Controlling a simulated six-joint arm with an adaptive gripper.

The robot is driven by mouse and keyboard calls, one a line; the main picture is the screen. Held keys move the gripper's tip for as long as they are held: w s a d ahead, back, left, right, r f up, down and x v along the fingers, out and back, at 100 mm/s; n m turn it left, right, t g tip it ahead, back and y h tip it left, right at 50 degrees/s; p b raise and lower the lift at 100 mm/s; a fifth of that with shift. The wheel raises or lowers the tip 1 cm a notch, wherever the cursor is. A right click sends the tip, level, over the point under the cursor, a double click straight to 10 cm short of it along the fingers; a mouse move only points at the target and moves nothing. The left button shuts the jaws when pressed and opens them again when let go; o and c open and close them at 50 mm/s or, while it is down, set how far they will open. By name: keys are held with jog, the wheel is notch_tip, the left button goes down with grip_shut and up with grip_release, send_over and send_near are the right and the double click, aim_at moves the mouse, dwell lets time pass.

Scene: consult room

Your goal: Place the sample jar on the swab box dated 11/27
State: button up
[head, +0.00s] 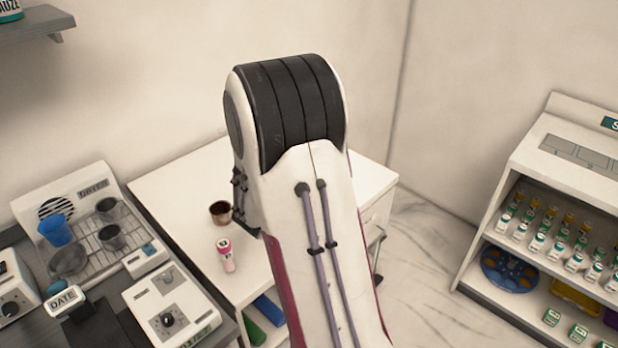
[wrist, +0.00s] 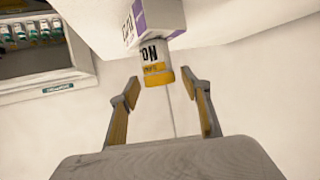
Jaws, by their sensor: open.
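My gripper (wrist: 162,84) shows in the wrist view with its two fingers spread apart. The sample jar (wrist: 154,68), with a white label, dark letters and a yellow lid, is between and just beyond the fingertips, with gaps on both sides. The lettering appears upside down and the lid points down the picture. A white and purple box (wrist: 152,20) adjoins the jar's end away from the lid; the jar appears to stand on it. The box is cut off by the top edge, and I cannot read its date. In the head view my arm hides the gripper, jar and box.
In the head view, a white desk (head: 165,186) holds a brown cup (head: 220,212) and a pink bottle (head: 226,254). A device with a rack and several cups (head: 80,230) is at left. A shelf unit (head: 520,180) with several small bottles stands at right.

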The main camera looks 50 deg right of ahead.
jog(key=v, duration=1)
jog(key=shift+a+r, duration=0.2)
jog(key=shift+a, duration=0.05)
dwell(0.3)
jog(key=w+a+r+n+t+y, duration=0.2)
jog(key=w+a+r+t+y, duration=0.15)
jog(key=a, duration=0.45)
jog(key=w+a+r+n+t+y, duration=0.2)
jog(key=w+a+r+n+y, duration=0.15)
jog(key=a, duration=0.35)
jog(key=s+a+r+n+y, duration=0.2)
jog(key=s+a+n+y, duration=0.25)
jog(key=a, duration=0.65)
jog(key=s+a+f+n+g, duration=0.1)
jog(key=s+g, duration=0.1)
jog(key=s, duration=0.8)
jog(key=s+f+n+g+y, duration=0.1)
jog(key=s+n+g, duration=0.1)
jog(key=s, duration=0.9)
jog(key=shift+s+a+g, duration=0.25)
jog(key=shift+a+g, duration=0.1)
jog(key=shift+g, duration=0.3)
